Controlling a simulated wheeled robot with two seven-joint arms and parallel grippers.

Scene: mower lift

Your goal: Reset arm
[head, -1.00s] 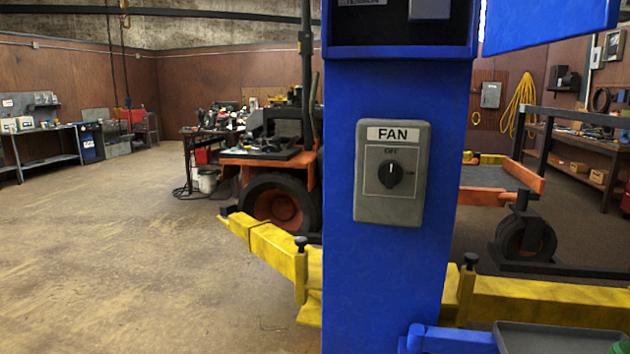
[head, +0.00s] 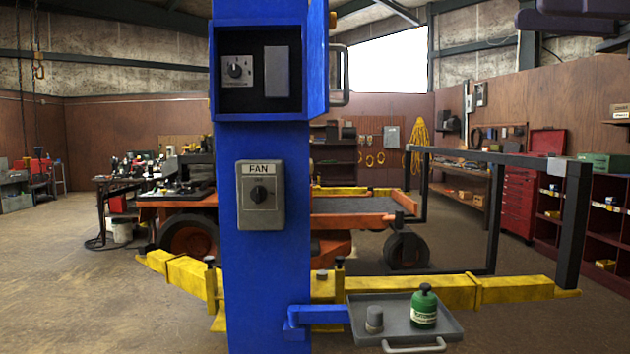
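Neither gripper can be made out in the head view. A dark rounded shape (head: 580,22) hangs at the top right corner, probably part of my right arm; no fingertips show on it. The blue lift post (head: 262,200) stands upright left of centre. Its recessed control box (head: 262,72) is open at the front and holds a knob (head: 236,70) and a grey block (head: 277,72). A grey FAN switch (head: 260,195) sits lower on the post. Yellow lift arms (head: 188,275) reach out low on both sides.
A grey tray (head: 440,335) juts from the post at lower right, holding a green bottle (head: 424,307) and a small grey cylinder (head: 374,320). An orange mower (head: 368,222) and a black frame (head: 570,225) stand behind. The floor at left is clear.

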